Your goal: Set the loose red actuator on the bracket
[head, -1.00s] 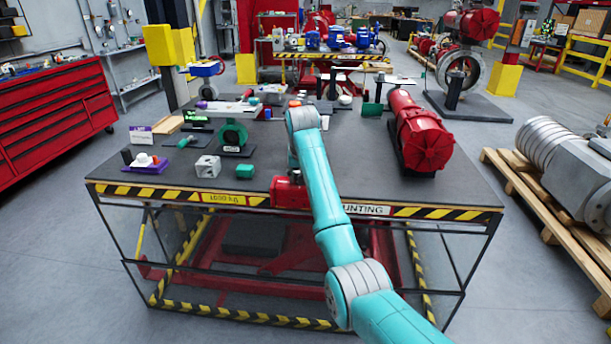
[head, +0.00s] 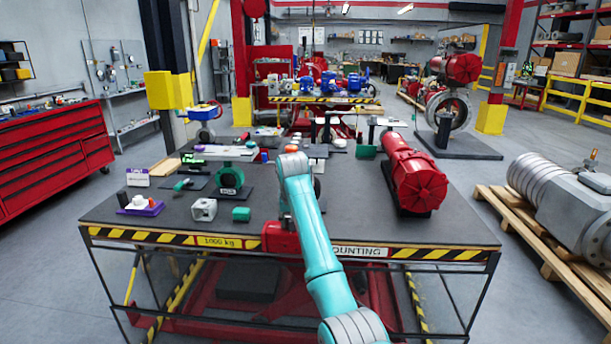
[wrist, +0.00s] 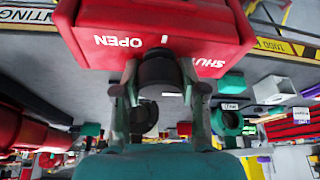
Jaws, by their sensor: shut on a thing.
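The loose red actuator (head: 281,237) is a red box that shows at the table's front edge in the head view, partly behind my arm. In the wrist view the actuator (wrist: 160,32) fills the top, with OPEN and SHUT lettering. My gripper (wrist: 160,80) is shut on the dark round knob on its face, one finger on each side. In the head view my gripper is hidden by my arm. A green valve body (head: 230,177) on a dark stand is on the table's left half; I cannot tell whether it carries the bracket.
A long red actuator (head: 415,180) lies on the table's right. A grey block (head: 204,210), a green block (head: 241,214) and a purple tray (head: 141,207) are at the front left. The front middle of the tabletop (head: 340,215) is largely clear.

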